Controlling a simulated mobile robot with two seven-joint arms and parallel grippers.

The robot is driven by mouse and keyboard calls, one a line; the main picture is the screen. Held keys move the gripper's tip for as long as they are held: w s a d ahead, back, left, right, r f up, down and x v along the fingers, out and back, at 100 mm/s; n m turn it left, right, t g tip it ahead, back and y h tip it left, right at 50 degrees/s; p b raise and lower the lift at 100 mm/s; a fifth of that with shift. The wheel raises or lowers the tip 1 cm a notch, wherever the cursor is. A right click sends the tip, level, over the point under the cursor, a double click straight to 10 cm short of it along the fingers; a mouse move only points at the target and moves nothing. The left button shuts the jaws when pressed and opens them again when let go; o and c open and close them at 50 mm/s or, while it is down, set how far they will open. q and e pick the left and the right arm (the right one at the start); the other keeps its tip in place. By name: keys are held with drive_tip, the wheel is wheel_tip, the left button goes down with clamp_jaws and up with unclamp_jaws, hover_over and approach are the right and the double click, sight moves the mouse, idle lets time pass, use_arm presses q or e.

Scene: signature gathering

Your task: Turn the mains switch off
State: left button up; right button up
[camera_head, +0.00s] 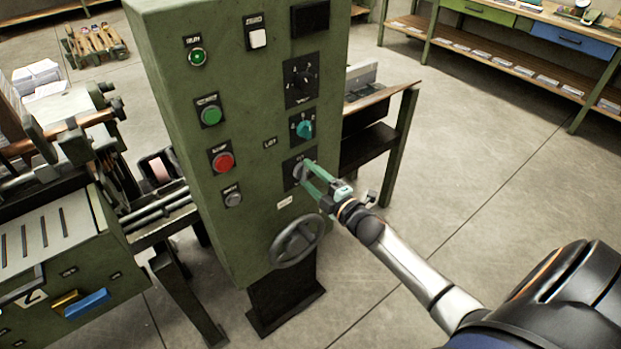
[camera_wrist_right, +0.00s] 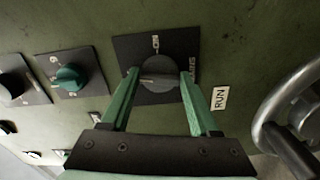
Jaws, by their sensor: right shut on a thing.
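The mains switch is a grey rotary knob (camera_wrist_right: 168,72) on a dark square plate (camera_wrist_right: 126,48) low on the green control cabinet (camera_head: 255,190). In the head view the switch plate (camera_head: 287,183) is partly covered by my right gripper (camera_head: 306,173). In the right wrist view the green fingers of my right gripper (camera_wrist_right: 160,78) stand on either side of the knob and are shut on it. White marks show on the plate above and to the right of the knob. The switch's exact setting cannot be told. My left gripper is not in view.
A teal knob (camera_head: 305,129) and a black selector (camera_head: 301,79) sit above on the same cabinet, with green (camera_head: 211,115) and red (camera_head: 223,161) buttons to the left. A handwheel (camera_head: 298,242) juts out just below my gripper. Floor to the right is clear.

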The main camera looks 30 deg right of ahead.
drive_tip(key=shift+n, duration=1.1)
drive_tip(key=shift+b, duration=0.3)
drive_tip(key=o, duration=1.4)
drive_tip(key=shift+c, duration=0.2)
drive_tip(key=s+d, duration=0.1)
drive_tip(key=s, duration=1.1)
drive_tip(key=shift+s, duration=0.3)
drive_tip(key=s+a+f+m+g+p, duration=0.1)
drive_tip(key=s+a+f+m+g, duration=0.3)
drive_tip(key=s+a+f+m, duration=0.3)
drive_tip(key=s+a+f+m+g+y, duration=0.1)
drive_tip(key=s+a+f+m+g, duration=0.3)
drive_tip(key=s+a+f+m, duration=0.3)
drive_tip(key=a+f+m, duration=0.1)
drive_tip(key=a+m, duration=0.1)
drive_tip(key=a, duration=0.3)
drive_tip(key=shift+s+m+g+p, duration=0.3)
drive_tip(key=shift+m+g+p, duration=0.1)
